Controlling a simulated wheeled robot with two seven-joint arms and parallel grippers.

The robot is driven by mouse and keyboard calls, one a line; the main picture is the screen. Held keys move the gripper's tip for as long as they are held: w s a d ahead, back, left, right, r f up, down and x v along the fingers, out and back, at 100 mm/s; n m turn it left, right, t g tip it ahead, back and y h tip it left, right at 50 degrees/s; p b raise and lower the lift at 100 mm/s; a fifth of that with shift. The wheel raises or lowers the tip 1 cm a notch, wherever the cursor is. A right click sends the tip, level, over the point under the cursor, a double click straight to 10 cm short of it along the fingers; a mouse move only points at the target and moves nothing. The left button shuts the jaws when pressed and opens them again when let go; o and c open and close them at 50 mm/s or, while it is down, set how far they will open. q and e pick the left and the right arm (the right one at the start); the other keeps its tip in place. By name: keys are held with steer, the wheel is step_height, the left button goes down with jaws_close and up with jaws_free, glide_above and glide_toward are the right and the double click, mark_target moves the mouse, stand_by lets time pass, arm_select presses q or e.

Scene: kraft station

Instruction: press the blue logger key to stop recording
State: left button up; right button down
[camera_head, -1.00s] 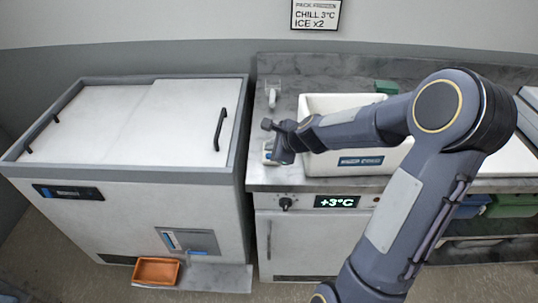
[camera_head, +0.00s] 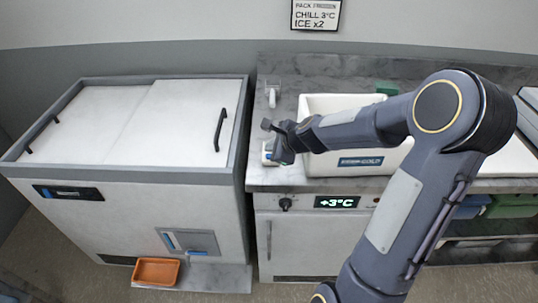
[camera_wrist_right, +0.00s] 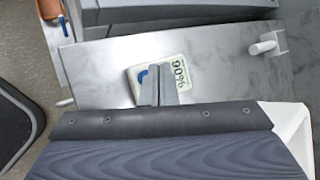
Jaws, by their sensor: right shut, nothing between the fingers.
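The logger is a small white box (camera_head: 267,153) lying on the grey counter near its front left corner. My right gripper (camera_head: 281,157) points down at the logger and also shows in the right wrist view (camera_wrist_right: 158,70). Its fingers are shut together and empty, over the logger between the blue key and the display. I cannot tell whether they touch it. My left gripper is not in view.
A white box (camera_head: 340,168) with a blue label stands just right of the logger. A small white-handled fixture (camera_head: 272,97) is behind it on the counter. A large chest (camera_head: 140,125) with a sliding lid stands left. An orange tray (camera_head: 156,271) sits low in front.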

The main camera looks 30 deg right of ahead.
steer(key=shift+f, duration=0.1)
stand_by(0.4)
steer(key=shift+f+b, duration=0.35)
steer(key=shift+b, duration=0.1)
steer(key=shift+f+b, duration=0.5)
stand_by(0.5)
steer(key=shift+r, duration=0.1)
steer(key=shift+r+p, duration=0.8)
steer(key=shift+p, duration=0.05)
step_height(320, 180, up, 5)
steer(key=p, duration=0.5)
